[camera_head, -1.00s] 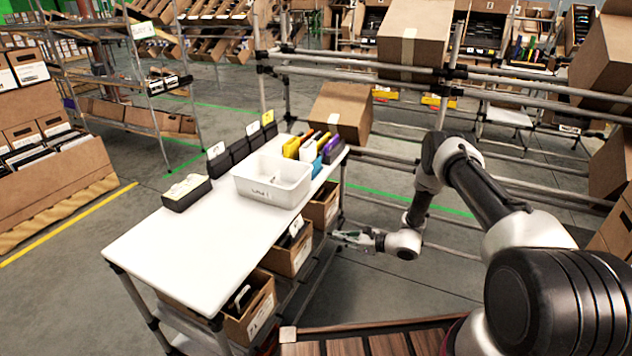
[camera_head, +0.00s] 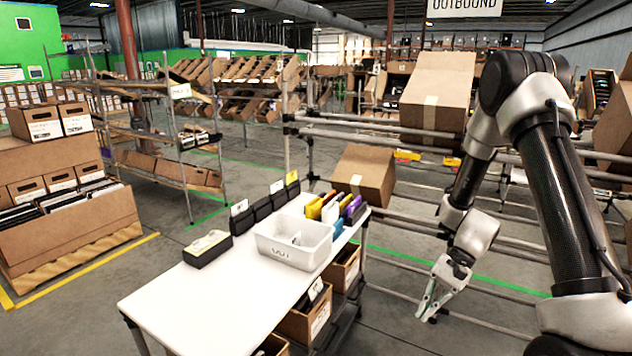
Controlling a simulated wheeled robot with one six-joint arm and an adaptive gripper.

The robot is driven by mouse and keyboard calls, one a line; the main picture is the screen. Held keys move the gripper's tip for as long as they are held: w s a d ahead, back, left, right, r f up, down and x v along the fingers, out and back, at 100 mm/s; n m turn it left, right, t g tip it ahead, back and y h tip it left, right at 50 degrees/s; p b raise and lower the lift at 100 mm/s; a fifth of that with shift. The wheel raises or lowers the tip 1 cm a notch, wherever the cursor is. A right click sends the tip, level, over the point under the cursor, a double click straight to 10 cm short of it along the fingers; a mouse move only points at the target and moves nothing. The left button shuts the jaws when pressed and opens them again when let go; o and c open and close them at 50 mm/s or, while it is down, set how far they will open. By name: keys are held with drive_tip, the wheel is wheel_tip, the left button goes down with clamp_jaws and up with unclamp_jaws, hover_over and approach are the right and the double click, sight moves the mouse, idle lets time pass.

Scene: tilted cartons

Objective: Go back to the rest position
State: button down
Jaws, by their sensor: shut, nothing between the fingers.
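My gripper (camera_head: 429,302) hangs at the lower right of the view, pointing down and to the left. It is shut and nothing shows between its fingers. It is in open air to the right of the white table (camera_head: 190,298), apart from the table and the rails. My arm rises from the lower right, bends at a high elbow and comes down to the gripper.
On the table stand a white bin (camera_head: 293,245), a black box (camera_head: 208,248), several dark holders and colored folders (camera_head: 335,209). Brown boxes (camera_head: 306,318) sit on the shelf below. Behind are metal rails (camera_head: 400,150) with tilted cartons (camera_head: 364,176).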

drive_tip(key=s+d+r+n+t+h, duration=0.2)
drive_tip(key=s+r, duration=0.3)
drive_tip(key=r, duration=0.5)
drive_tip(key=s+d+r+n+t+h, duration=0.3)
drive_tip(key=s+d+r+t, duration=0.1)
drive_tip(key=r, duration=0.7)
drive_tip(key=s+d+r+n+t+h, duration=0.2)
drive_tip(key=s+d+r+n, duration=0.1)
drive_tip(key=s+r, duration=0.4)
drive_tip(key=shift+d+r+t, duration=0.4)
drive_tip(key=shift+d+r, duration=0.1)
drive_tip(key=shift+r, duration=1.15)
